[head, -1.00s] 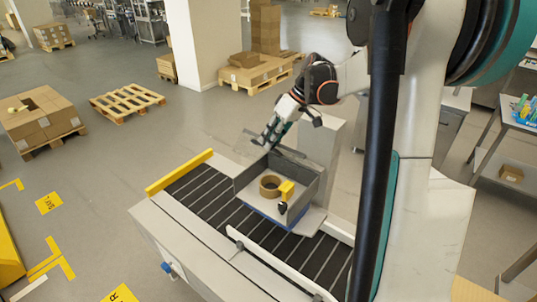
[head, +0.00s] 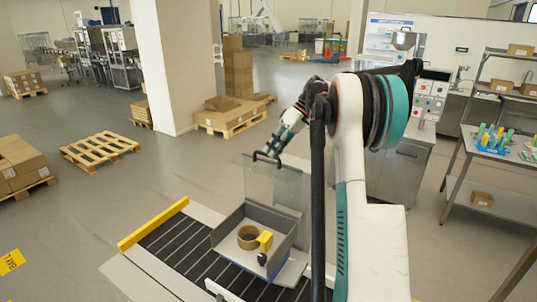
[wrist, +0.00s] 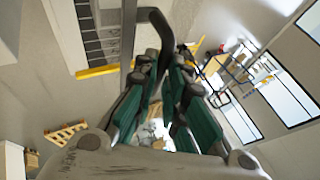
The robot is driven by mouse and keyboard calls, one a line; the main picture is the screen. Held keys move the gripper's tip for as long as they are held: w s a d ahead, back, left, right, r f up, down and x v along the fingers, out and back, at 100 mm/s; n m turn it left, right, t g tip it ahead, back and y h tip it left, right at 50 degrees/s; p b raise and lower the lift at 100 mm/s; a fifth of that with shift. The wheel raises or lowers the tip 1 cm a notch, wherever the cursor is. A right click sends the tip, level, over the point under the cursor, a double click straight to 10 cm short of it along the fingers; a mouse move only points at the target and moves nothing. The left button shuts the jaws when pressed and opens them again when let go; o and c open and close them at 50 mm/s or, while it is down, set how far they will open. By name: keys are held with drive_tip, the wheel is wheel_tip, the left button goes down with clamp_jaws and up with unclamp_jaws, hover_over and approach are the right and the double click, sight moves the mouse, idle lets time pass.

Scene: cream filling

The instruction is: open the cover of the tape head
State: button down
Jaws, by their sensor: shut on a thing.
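The tape head (head: 222,233) is a grey-walled box over the conveyor, open to view from above, with a brown tape roll and a yellow part inside. Its clear cover (head: 275,190) stands about upright at the back of the box. A dark handle (head: 266,159) sits at the cover's top edge. My gripper (head: 276,150) is at this handle, reaching down from the upper right. In the wrist view my gripper (wrist: 165,75) has its green-padded fingers closed around the dark handle bar (wrist: 155,22). The exact contact is partly hidden by the fingers.
The black roller conveyor (head: 165,240) runs beneath the tape head, with a yellow rail (head: 153,223) on its left. A grey work table (head: 500,150) with colored items stands at the right. Pallets (head: 100,148) and boxes lie on the open floor behind.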

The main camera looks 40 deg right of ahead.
drive_tip(key=shift+w+d+y, duration=0.35)
drive_tip(key=shift+d+y, duration=0.05)
drive_tip(key=shift+d, duration=0.45)
drive_tip(key=c, duration=1.7)
unclamp_jaws()
drive_tip(key=shift+o, duration=0.2)
drive_tip(key=v, duration=1.2)
drive_tip(key=shift+w, duration=0.1)
